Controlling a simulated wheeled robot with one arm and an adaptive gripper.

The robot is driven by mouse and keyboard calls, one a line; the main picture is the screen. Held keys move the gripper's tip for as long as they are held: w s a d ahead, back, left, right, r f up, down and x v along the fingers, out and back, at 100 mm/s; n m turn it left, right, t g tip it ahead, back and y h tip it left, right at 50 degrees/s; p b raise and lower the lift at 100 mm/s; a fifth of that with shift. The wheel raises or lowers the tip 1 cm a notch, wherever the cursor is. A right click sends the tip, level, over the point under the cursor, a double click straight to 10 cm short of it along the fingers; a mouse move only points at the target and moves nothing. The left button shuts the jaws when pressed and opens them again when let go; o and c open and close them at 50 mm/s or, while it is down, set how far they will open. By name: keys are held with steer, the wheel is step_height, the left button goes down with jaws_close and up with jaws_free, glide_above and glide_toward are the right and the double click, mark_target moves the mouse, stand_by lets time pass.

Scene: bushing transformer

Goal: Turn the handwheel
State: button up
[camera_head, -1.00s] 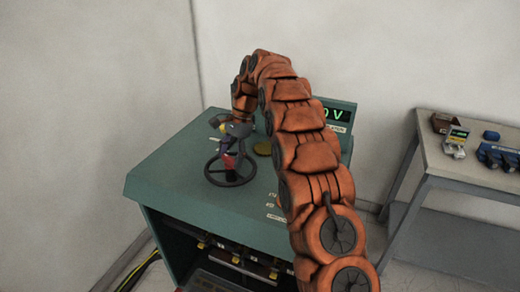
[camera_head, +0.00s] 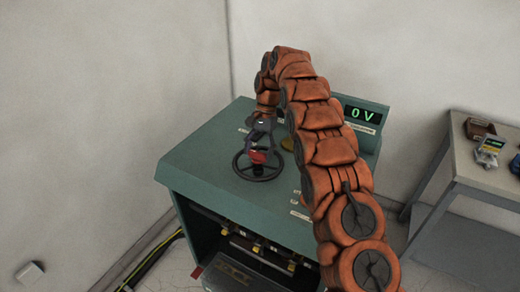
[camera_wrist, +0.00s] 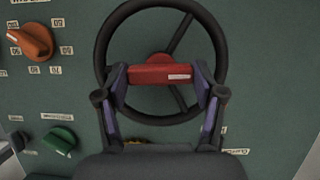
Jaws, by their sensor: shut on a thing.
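The black handwheel (camera_head: 236,169) lies flat on top of the green cabinet (camera_head: 200,158). In the wrist view its dark rim (camera_wrist: 103,45) and spokes show behind a red block (camera_wrist: 160,75) with a small white label. My gripper (camera_wrist: 161,82) has one finger at each end of the red block and is shut on it. In the head view my gripper (camera_head: 259,148) points down over the wheel's middle, with the red block (camera_head: 259,156) between its fingers. The hub is hidden behind the block, and I cannot tell how the block joins the wheel.
A green display (camera_head: 362,114) reading 0 V stands at the cabinet's back right. An orange knob (camera_wrist: 35,40) and a green knob (camera_wrist: 60,138) sit left of the wheel in the wrist view. A grey table (camera_head: 470,170) with small devices stands at the right, walls behind.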

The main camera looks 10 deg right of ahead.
steer(key=o, duration=1.7)
steer(key=shift+s, duration=0.1)
